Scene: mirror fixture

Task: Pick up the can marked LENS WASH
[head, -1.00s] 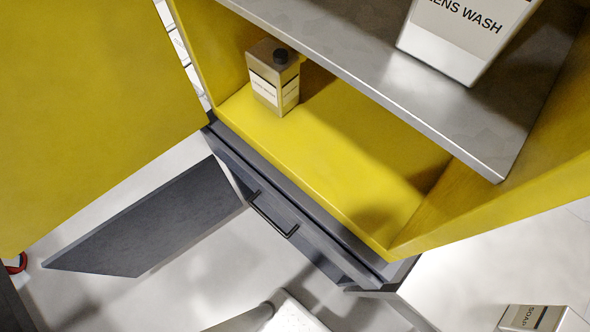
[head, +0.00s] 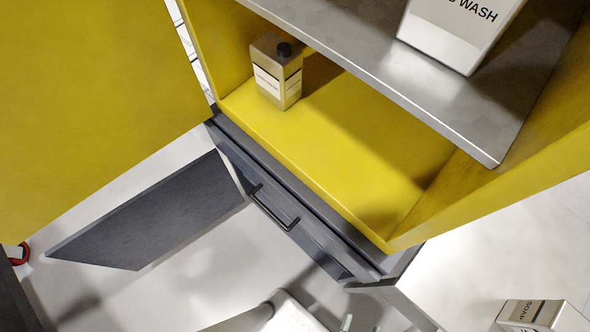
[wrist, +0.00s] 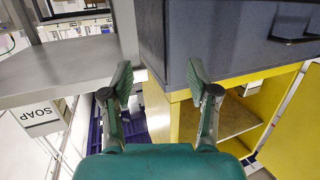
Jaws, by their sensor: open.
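The can marked LENS WASH (head: 440,48) is a white, square-sided container. It stands on the grey upper shelf of the yellow cabinet, at the top right of the head view. Its top and part of its label are cut off by the frame edge. My gripper (wrist: 159,72) shows in the wrist view with its two green-tipped fingers apart and nothing between them. The can is not seen in the wrist view, and my gripper is clear of it.
A brown bottle with a black cap (head: 277,78) stands on the yellow lower shelf (head: 340,150). The grey shelf (head: 400,85) juts above it. A dark drawer front with a handle (head: 273,208) lies below. A SOAP box (head: 530,314) is at the bottom right.

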